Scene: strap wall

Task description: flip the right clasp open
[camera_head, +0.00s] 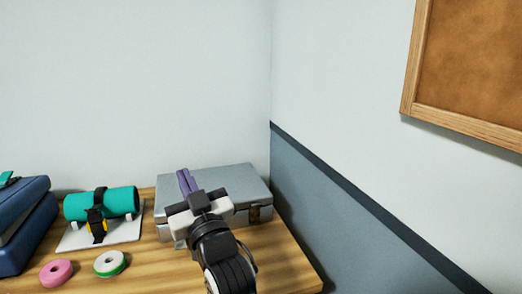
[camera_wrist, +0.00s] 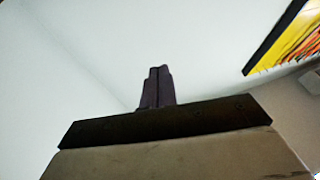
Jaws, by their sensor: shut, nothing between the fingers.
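A grey metal case (camera_head: 235,180) lies closed on the wooden table, close to the corner of the walls. The right clasp (camera_head: 255,214) is a small brownish piece on the front face near its right end; I cannot tell its exact position at this size. My gripper (camera_head: 186,181) is over the case, left of the right clasp, with its purple fingers together and nothing between them. The shut fingers also show in the wrist view (camera_wrist: 155,88), against a pale background. My wrist hides part of the case's front, and the left clasp cannot be made out clearly.
Left of the case, a teal roll (camera_head: 120,202) is strapped on a white board (camera_head: 75,240). A pink ring (camera_head: 56,272) and a green-white ring (camera_head: 110,263) lie in front. A blue case (camera_head: 30,225) stands far left. The grey-blue wall panel (camera_head: 330,210) rises close on the right.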

